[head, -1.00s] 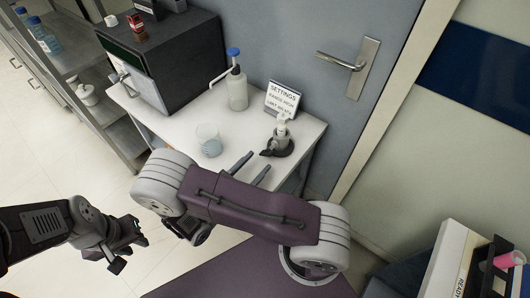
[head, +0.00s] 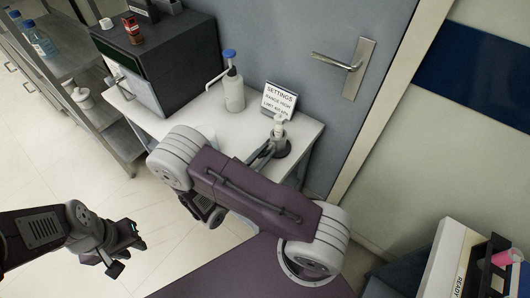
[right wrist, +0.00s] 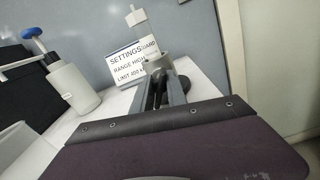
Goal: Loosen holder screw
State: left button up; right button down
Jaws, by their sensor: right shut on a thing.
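The holder (head: 282,146) is a small stand with a dark round base and a pale upright part. It stands at the right end of the white table, in front of the settings card (head: 279,99). In the right wrist view the holder (right wrist: 158,63) is straight ahead. My right gripper (head: 268,148) is shut on the holder's dark screw, at the left side of the stand. The fingers (right wrist: 166,88) hide most of the screw. My left gripper (head: 129,246) hangs over the floor at the lower left, away from the table; its opening is unclear.
A blue-topped pump bottle (head: 234,92) stands left of the card. A dark box-shaped machine (head: 165,60) fills the table's left end. A clear beaker (right wrist: 17,143) shows beside my right arm. A grey door with a handle (head: 338,62) is behind the table.

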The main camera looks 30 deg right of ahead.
jog(key=shift+s, duration=0.1)
jog(key=shift+r+n+p, duration=0.2)
jog(key=shift+n+p, duration=1)
jog(key=shift+p, duration=0.05)
jog(key=shift+n+p, duration=1.2)
jog(key=shift+n, duration=0.9)
jog(key=c, duration=1.1)
grip_release()
jog(key=shift+f, duration=0.1)
jog(key=v, duration=0.9)
jog(key=shift+b, duration=0.35)
